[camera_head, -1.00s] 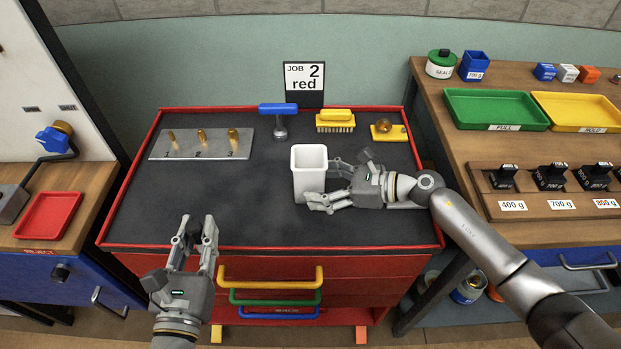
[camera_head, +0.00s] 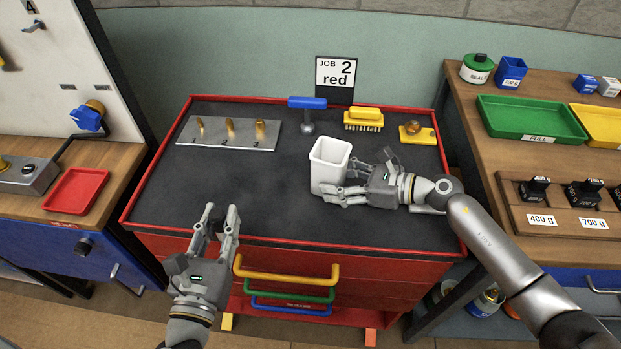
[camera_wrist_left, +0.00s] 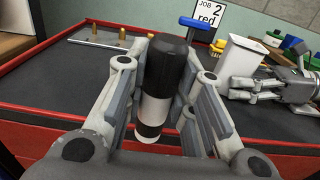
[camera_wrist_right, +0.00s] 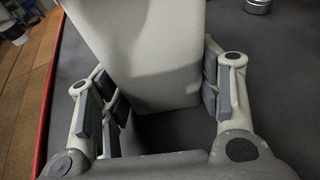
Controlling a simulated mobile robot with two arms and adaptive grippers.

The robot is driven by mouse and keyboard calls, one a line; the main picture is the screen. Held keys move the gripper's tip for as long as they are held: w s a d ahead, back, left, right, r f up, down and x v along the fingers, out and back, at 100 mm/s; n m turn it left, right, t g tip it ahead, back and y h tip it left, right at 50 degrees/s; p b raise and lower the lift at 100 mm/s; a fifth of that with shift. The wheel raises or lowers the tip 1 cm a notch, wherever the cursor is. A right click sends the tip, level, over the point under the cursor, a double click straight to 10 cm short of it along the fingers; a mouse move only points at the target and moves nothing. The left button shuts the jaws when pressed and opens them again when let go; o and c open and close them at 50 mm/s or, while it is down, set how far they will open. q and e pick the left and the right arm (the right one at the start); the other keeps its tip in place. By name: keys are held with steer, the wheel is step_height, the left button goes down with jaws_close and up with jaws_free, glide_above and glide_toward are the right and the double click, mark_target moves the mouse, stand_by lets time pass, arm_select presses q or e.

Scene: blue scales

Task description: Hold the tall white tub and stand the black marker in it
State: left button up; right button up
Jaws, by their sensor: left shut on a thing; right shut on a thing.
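The tall white tub (camera_head: 330,164) stands upright and open-topped on the dark cabinet top. My right gripper (camera_head: 346,183) is shut on its right side, low down. In the right wrist view the tub (camera_wrist_right: 150,55) fills the space between the fingers (camera_wrist_right: 160,95). My left gripper (camera_head: 225,220) is at the cabinet's front edge, left of the tub and nearer to me. In the left wrist view its fingers (camera_wrist_left: 165,95) are shut on the black marker (camera_wrist_left: 168,70), which has a black upper part and a white band lower down. The tub's inside floor is hidden.
A metal plate (camera_head: 190,142) with several brass pegs, a blue-handled tool (camera_head: 307,104), a yellow brush (camera_head: 363,119) and a yellow block with a brass knob (camera_head: 418,134) are at the back. A red rim (camera_head: 290,240) edges the cabinet. The middle is clear.

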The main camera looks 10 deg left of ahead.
steer(key=shift+f, duration=0.1)
arm_select(q)
steer(key=w+d+r+m+h, duration=0.1)
steer(key=w+d+r, duration=0.2)
steer(key=w+d, duration=0.15)
steer(key=w+d+r+m+h, duration=0.1)
steer(key=w+d+r, duration=0.2)
steer(key=w, duration=0.3)
step_height(320, 180, up, 6)
steer(key=m+g+h, duration=0.1)
steer(key=m+h, duration=0.1)
steer(key=h, duration=0.3)
glide_above(331, 142)
steer(key=s, duration=0.3)
steer(key=shift+s+f, duration=0.1)
steer(key=shift+f, duration=1.25)
steer(key=shift+f, duration=2.75)
steer(key=o, duration=1.1)
steer(key=shift+c, duration=0.2)
